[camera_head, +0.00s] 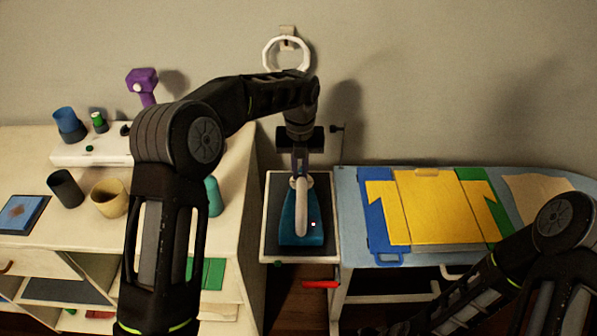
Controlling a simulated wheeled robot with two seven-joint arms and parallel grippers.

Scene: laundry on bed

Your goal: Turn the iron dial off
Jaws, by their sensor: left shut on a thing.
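The iron (290,228) is teal with a pale handle. It rests on a tray with a pale rim (263,228) in the middle of the head view, and a small red and white spot shows on its right side. My left gripper (300,176) points down at the far end of the handle and is shut on the iron there. The iron's dial cannot be made out; the fingers may hide it. My right arm comes in at the lower right and leaves at the bottom edge, so its gripper is out of view.
On the left, a pale counter (30,155) holds cups and a purple garment steamer (142,85). A white ring (266,52) hangs on the wall behind my left arm.

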